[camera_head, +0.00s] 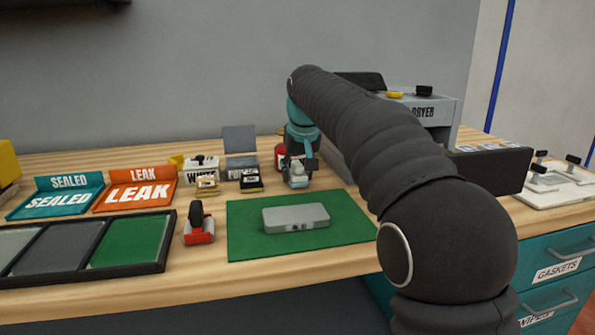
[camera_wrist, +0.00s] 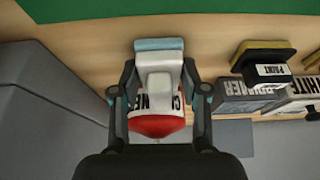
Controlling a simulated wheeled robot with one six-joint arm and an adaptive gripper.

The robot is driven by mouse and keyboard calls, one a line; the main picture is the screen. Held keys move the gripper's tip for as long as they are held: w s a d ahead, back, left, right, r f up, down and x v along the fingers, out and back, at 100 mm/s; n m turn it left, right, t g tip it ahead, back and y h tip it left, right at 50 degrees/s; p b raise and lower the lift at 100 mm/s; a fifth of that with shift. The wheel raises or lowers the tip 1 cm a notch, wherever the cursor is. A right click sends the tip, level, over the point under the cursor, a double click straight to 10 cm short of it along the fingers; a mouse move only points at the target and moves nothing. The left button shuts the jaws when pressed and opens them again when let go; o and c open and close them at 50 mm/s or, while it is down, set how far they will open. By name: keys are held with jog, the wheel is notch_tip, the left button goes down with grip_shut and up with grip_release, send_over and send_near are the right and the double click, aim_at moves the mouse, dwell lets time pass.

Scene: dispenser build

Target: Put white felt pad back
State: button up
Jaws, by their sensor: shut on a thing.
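My gripper (camera_head: 298,167) is at the back of the bench, beyond the green mat. In the wrist view its fingers (camera_wrist: 159,78) are shut on a pale grey piece (camera_wrist: 159,62) with a light blue end. I cannot tell whether this is the white felt pad. A white box marked WHITE (camera_head: 201,166) stands to the left, with a yellowish labelled block (camera_head: 207,187) in front. A grey box (camera_wrist: 247,88) stands nearer, with a black and yellow labelled block (camera_wrist: 265,67) in front of it. A red thing with a lettered white label (camera_wrist: 157,127) is partly hidden behind the held piece.
A grey case (camera_head: 296,217) lies on the green mat (camera_head: 345,222). A red-based tool with a black handle (camera_head: 199,226) stands left of it. SEALED (camera_head: 58,199) and LEAK (camera_head: 136,192) trays are farther left. A grey machine (camera_head: 440,110) stands right, partly behind my arm.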

jog(key=shift+f, duration=0.25)
jog(key=o, duration=1.7)
jog(key=shift+r+p, duration=1.35)
jog(key=shift+r, duration=2.65)
